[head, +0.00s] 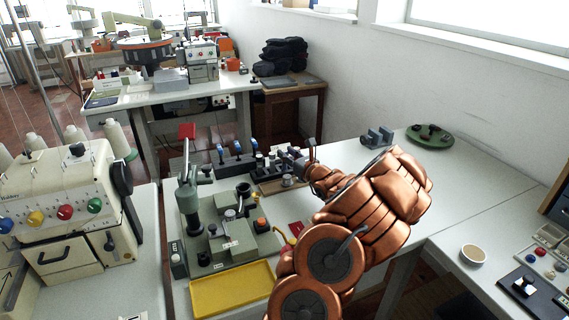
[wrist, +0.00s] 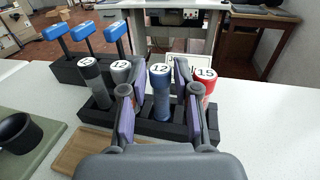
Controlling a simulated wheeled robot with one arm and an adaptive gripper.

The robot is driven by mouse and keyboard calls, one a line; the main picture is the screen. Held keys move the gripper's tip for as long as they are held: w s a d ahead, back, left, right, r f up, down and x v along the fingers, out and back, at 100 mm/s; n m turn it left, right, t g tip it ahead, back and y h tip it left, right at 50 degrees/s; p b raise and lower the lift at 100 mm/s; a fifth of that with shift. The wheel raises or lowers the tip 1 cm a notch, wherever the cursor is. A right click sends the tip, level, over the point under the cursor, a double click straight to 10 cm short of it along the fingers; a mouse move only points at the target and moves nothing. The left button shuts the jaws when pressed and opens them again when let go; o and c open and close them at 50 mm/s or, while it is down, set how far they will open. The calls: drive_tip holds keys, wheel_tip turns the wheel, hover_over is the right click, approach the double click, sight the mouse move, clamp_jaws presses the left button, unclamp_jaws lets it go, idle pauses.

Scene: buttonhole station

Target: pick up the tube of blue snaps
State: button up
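In the wrist view a blue tube (wrist: 161,105) with a white cap marked 12 stands upright in a black rack (wrist: 171,129). My gripper (wrist: 158,72) is open, with one finger on each side of the blue tube. A gap shows between the left finger and the tube; whether the right finger touches it I cannot tell. A red tube (wrist: 206,82) marked 15 stands just right of the right finger. In the head view my gripper (head: 300,160) is at the rack, and the blue tube cannot be made out clearly.
Blue-handled tools (wrist: 85,36) stand in a black block left of the rack. A wooden tray (wrist: 78,150) lies in front. In the head view a green press (head: 222,240) and yellow tray (head: 232,290) are nearer.

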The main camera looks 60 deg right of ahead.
drive_tip(key=shift+w, duration=0.25)
drive_tip(key=shift+d, duration=0.1)
drive_tip(key=shift+c, duration=0.2)
clamp_jaws()
drive_tip(key=shift+r, duration=0.1)
